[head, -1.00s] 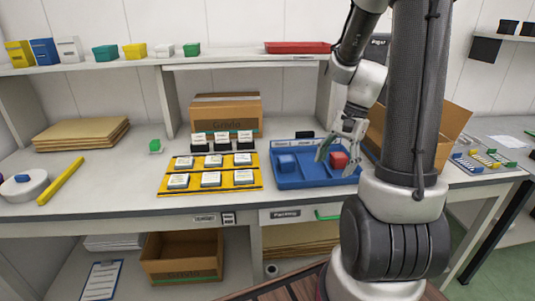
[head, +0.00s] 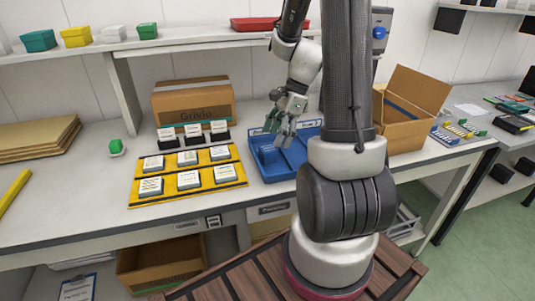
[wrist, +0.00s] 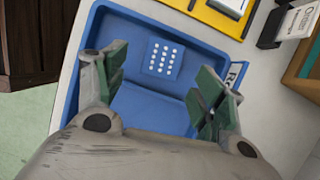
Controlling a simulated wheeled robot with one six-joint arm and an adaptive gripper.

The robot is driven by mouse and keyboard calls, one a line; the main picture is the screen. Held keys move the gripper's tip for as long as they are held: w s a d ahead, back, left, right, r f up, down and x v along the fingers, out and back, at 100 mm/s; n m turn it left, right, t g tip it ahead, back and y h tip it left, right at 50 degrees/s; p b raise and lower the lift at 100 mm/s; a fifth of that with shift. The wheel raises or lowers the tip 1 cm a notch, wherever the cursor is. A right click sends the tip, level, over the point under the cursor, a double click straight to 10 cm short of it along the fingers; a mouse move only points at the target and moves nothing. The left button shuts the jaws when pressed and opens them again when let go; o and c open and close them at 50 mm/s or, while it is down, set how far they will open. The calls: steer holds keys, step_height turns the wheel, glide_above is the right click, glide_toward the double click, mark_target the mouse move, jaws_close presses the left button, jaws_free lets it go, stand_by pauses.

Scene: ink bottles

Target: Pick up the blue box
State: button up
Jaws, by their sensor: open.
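The blue box (head: 268,155) sits in the left part of the blue tray (head: 300,156) on the bench. In the wrist view the box (wrist: 163,60) shows a top with white dots, near the far end of the tray (wrist: 215,47). My gripper (head: 276,127) is open, pointing down above the tray near the box. In the wrist view its two green-padded fingers (wrist: 160,78) stand apart, with the box seen between and beyond them. Nothing is held. My arm hides the right part of the tray in the head view.
Yellow racks (head: 188,178) with white-topped bottles lie left of the tray, with dark-based boxes (head: 193,133) behind. A closed carton (head: 193,103) stands at the back and an open carton (head: 405,115) at the right. A shelf (head: 190,46) runs above. Free bench lies at the left.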

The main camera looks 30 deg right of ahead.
mark_target(271, 147)
steer(key=x, duration=0.6)
steer(key=shift+w+f, duration=0.1)
steer(key=c, duration=1.1)
